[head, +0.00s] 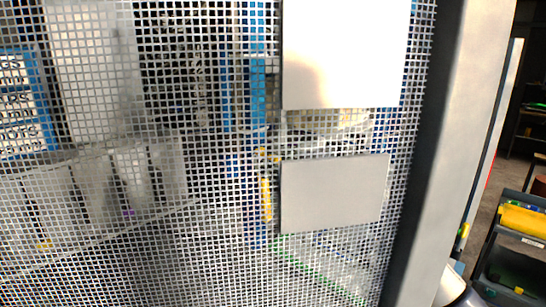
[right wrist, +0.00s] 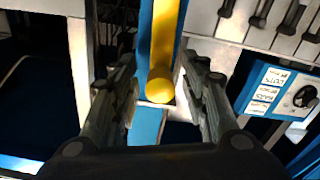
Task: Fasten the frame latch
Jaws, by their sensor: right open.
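A yellow bar with a rounded end (right wrist: 160,84), which looks like the latch handle, runs along a blue upright (right wrist: 146,30) in the right wrist view. My right gripper (right wrist: 157,72) is open, with one finger on each side of the bar's near end. Dark gaps show between the fingers and the bar, so I see no grip on it; contact is hard to judge. In the head view a wire mesh panel (head: 220,165) covers most of the scene. A small yellow piece (head: 265,198) shows behind it beside a blue post. My left gripper does not show.
Two pale plates, an upper one (head: 345,50) and a lower one (head: 335,195), sit on the mesh. A grey post (head: 440,150) stands to its right. A cart with yellow and green items (head: 520,222) is at far right. A blue-edged control panel (right wrist: 275,90) lies right of my gripper.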

